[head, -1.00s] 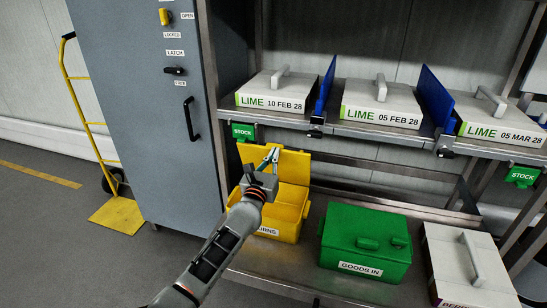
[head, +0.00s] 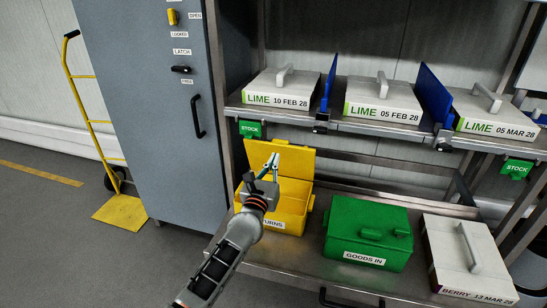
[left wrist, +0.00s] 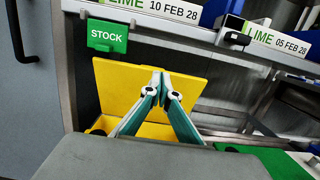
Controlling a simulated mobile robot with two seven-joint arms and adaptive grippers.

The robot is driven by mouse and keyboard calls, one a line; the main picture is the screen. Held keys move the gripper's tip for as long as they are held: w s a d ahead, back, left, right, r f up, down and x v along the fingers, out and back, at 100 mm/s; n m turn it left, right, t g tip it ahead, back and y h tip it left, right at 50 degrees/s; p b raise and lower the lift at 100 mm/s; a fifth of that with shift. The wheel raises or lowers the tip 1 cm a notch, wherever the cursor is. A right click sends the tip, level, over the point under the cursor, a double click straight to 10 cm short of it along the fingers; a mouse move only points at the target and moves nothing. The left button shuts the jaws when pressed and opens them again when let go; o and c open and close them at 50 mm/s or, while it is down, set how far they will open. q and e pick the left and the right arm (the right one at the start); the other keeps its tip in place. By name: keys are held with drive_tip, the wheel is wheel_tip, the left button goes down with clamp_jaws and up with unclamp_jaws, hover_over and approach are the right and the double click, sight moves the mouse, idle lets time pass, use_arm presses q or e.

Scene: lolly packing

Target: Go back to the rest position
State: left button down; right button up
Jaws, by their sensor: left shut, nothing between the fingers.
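My left gripper (head: 272,162) is shut and empty. In the head view it stands in front of the raised lid of the yellow returns box (head: 293,215), above the box's opening. In the left wrist view its fingers (left wrist: 160,85) meet at the tips in front of the yellow lid (left wrist: 110,82). My arm hides part of the box's label and front. My right gripper is not in view.
The closed green GOODS IN box (head: 368,232) and a white BERRY box (head: 468,258) stand right of it on the lower shelf. LIME boxes (head: 384,100) with blue dividers (head: 434,92) fill the shelf above. A grey cabinet (head: 150,100) and yellow hand truck (head: 92,130) stand left.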

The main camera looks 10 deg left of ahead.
use_arm(q)
drive_tip(key=s+r+p, duration=0.3)
drive_tip(key=s, duration=0.3)
drive_tip(key=s+f+n+g, duration=0.3)
drive_tip(key=s+f+n, duration=0.5)
drive_tip(key=s, duration=0.5)
drive_tip(key=s+a+f+n+g+h+p, duration=0.1)
drive_tip(key=s+f+n+g, duration=0.2)
drive_tip(key=s+f+n, duration=0.6)
drive_tip(key=s+a+f+n+g+h+p, duration=0.1)
drive_tip(key=s+f+n+g, duration=0.2)
drive_tip(key=s+f+n, duration=0.6)
drive_tip(key=s+n, duration=0.6)
drive_tip(key=s, duration=0.2)
drive_tip(key=shift+s, duration=0.35)
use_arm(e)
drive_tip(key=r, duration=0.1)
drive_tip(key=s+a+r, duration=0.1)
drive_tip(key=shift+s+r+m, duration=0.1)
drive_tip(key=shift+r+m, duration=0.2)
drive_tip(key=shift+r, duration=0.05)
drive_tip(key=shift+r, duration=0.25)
